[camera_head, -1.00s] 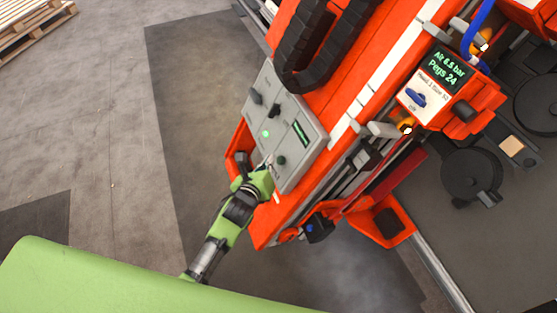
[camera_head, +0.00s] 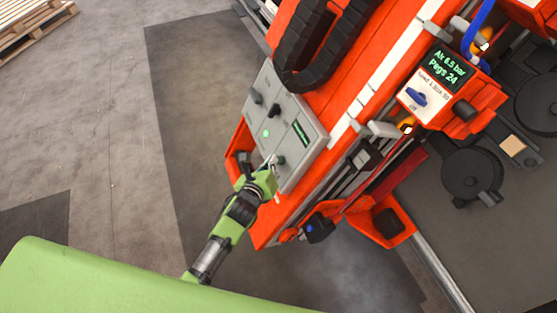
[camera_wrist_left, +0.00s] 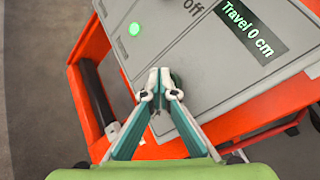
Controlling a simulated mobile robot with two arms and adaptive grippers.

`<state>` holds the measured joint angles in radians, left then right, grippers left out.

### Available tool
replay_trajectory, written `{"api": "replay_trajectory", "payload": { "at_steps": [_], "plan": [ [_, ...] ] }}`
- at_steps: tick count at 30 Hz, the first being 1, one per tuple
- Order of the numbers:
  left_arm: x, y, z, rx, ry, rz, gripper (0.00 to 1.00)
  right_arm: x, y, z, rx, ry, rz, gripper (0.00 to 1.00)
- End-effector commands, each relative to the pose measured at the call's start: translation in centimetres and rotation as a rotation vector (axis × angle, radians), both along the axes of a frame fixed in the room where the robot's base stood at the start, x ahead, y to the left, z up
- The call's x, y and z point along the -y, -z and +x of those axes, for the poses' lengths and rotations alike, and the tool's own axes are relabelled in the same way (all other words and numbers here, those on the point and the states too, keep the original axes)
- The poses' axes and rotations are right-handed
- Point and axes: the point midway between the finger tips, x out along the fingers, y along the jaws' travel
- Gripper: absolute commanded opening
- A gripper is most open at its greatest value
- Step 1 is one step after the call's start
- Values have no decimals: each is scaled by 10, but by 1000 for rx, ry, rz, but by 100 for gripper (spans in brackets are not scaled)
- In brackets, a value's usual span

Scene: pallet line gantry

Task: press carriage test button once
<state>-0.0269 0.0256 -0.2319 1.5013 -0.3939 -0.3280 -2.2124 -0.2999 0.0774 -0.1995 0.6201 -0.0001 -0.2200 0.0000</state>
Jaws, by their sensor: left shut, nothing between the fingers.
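The grey control panel (camera_head: 285,125) is mounted on the orange machine and also shows in the wrist view (camera_wrist_left: 215,85). It carries dark knobs, a lit green lamp (camera_head: 266,133) and a display that reads "Travel 0 cm" in the wrist view (camera_wrist_left: 251,32). In the wrist view, the closed fingers (camera_wrist_left: 163,82) hide part of the panel; contact cannot be told.
An orange guard frame (camera_head: 238,150) stands out beside the panel, close to my left gripper. A black cable chain (camera_head: 302,65) hangs above. A second panel with a blue knob (camera_head: 416,97) is to the right. Open floor (camera_head: 110,130) lies at left.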

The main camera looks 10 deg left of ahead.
Motion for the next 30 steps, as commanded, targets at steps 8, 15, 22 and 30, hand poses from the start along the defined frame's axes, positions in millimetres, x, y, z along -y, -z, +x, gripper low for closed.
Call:
{"api": "replay_trajectory", "payload": {
  "at_steps": [8, 15, 22, 30],
  "plan": [
    [3, 2, 2, 0, 0, 0, 0, 0, 2, 0, 0, 0, 0, 0],
    [5, 4, 3, -1, 0, -1, 0, 1, 4, 0, 1, -1, -1, 0],
    [7, 6, 4, -1, 0, -1, 0, 1, 5, 0, 2, -1, -1, 0],
    [9, 8, 6, 0, 0, 1, 0, 1, 7, 0, 5, -2, 0, 0]
  ]
}}
